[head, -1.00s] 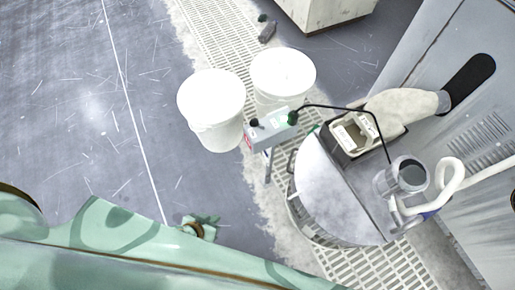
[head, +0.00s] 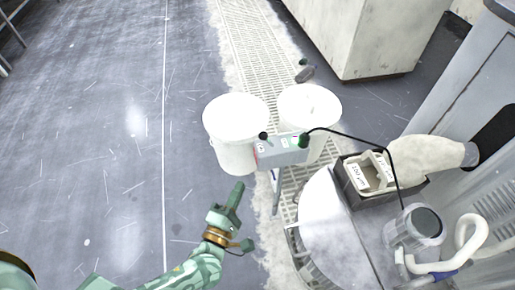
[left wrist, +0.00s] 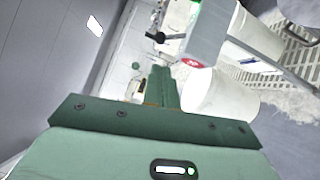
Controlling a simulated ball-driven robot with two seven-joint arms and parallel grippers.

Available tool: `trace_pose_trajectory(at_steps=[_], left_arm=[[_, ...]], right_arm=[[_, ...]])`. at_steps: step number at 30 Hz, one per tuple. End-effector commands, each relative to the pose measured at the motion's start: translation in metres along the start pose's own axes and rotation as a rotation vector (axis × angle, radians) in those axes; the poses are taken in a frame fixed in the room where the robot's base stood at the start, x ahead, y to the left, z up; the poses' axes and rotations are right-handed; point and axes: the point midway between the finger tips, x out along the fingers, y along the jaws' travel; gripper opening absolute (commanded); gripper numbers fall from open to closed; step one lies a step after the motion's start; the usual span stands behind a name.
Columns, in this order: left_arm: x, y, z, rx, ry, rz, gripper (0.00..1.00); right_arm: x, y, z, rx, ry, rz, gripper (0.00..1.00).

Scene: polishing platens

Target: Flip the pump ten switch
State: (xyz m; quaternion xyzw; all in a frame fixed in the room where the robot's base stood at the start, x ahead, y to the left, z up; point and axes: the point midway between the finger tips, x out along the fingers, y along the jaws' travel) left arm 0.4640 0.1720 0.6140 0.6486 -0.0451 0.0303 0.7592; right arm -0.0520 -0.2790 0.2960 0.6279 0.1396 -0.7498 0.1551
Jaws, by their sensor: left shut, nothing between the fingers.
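A small grey switch box (head: 283,150) stands on a post in front of two white buckets in the head view. A black-knobbed lever (head: 263,136) sticks up at its left end, and a green plug (head: 304,140) with a black cable is at its right end. My left gripper (head: 239,186) is shut and empty, below and left of the box, apart from it. In the left wrist view the shut fingers (left wrist: 162,72) point toward the grey box (left wrist: 208,32), which has a red mark, and the black knob (left wrist: 155,36). My right gripper is not in view.
White buckets (head: 235,125) and (head: 311,105) stand behind the box. A round metal drum (head: 335,235), a dark crate (head: 352,184) and a pump with white hose (head: 415,228) are at right. The floor at left (head: 110,130) is clear.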

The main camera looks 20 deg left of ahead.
Motion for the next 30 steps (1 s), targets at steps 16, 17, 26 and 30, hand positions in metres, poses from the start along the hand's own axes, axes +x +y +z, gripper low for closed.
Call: trace_pose_trajectory(at_steps=[16,17,26,30], left_arm=[[0.075,-0.004,0.000,0.002,0.000,-0.001,0.00],[0.082,-0.004,-0.001,0.003,0.000,-0.001,0.00],[0.127,-0.003,0.000,0.003,0.000,-0.002,0.00],[0.136,-0.002,0.000,0.005,-0.001,-0.001,0.00]], right_arm=[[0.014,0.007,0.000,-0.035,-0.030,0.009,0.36],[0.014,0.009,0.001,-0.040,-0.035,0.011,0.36],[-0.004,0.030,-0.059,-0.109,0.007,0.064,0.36],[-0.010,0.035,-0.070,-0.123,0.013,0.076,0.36]])
